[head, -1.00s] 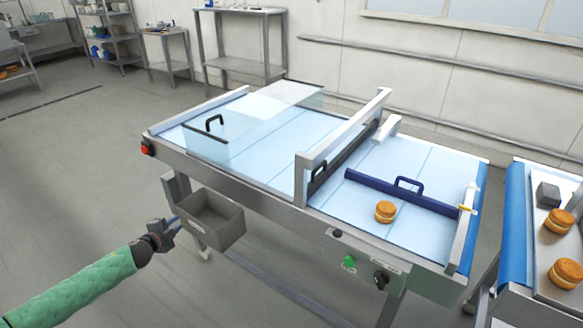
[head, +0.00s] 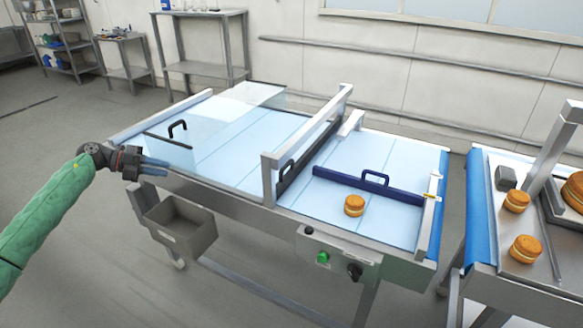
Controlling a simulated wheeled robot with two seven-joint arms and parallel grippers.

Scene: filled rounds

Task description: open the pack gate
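A conveyor table stands in the middle of the head view. A dark gate (head: 310,157) with a black handle stands under a pale metal frame across its belt and looks lowered. A navy bar (head: 368,186) with a navy handle lies across the belt to its right. Which of the two is the pack gate I cannot tell. A clear guard (head: 215,130) with a black handle covers part of the left belt. My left gripper (head: 166,167) is at the table's left front edge, left of the gate and apart from it, holding nothing visible. Its finger gap is unclear. My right gripper is out of view.
A filled round (head: 354,205) lies on the belt in front of the navy bar. A grey bin (head: 180,226) hangs below the front rail. A control panel with a green button (head: 323,258) is at the front. Another station with several rounds stands at right.

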